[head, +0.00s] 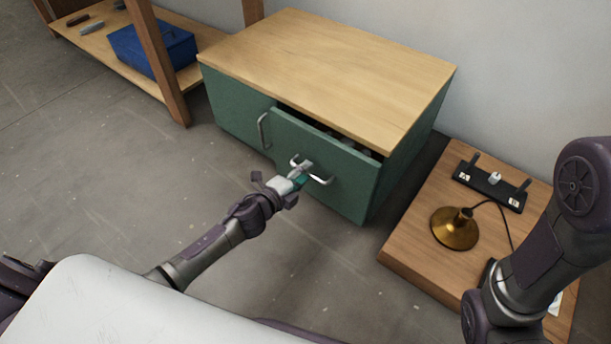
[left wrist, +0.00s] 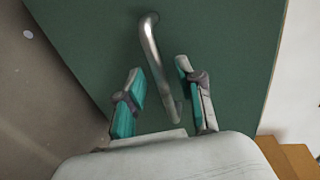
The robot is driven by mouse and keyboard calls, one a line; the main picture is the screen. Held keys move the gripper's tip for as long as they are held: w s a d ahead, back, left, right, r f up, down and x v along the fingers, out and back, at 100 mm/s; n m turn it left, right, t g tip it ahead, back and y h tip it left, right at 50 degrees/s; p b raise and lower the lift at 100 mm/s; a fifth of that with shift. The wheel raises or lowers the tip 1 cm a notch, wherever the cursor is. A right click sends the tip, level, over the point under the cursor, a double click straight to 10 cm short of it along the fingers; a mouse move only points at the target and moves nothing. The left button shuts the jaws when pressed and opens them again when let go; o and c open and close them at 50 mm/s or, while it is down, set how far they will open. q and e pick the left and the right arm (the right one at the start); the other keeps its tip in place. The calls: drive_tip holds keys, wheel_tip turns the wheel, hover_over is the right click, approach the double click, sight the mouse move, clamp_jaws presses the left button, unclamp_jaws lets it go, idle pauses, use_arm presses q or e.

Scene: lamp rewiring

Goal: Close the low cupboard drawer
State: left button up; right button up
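The low cupboard (head: 320,65) has a wooden top and green sides. Its drawer (head: 345,170) is partly open, its green front standing out on the right half with a dark gap and grey contents above it. The drawer's metal bar handle (head: 323,181) also shows in the left wrist view (left wrist: 155,55). My left gripper (head: 302,175) is at this handle. In the left wrist view its teal-padded fingers (left wrist: 160,85) are apart, with the bar between them and no clear grip on it. My right arm shows at the right; its gripper is out of view.
A low wooden platform (head: 410,235) right of the cupboard holds a brass lamp part (head: 455,228) and a black strip (head: 490,188). A wooden shelf with a blue box (head: 153,48) stands at the left. The floor before the cupboard is clear.

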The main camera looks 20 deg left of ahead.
use_arm(q)
drive_tip(key=shift+w+d+f, duration=0.1)
drive_tip(key=shift+w+d, duration=0.05)
drive_tip(key=shift+w, duration=0.3)
drive_tip(key=shift+c, duration=0.2)
clamp_jaws()
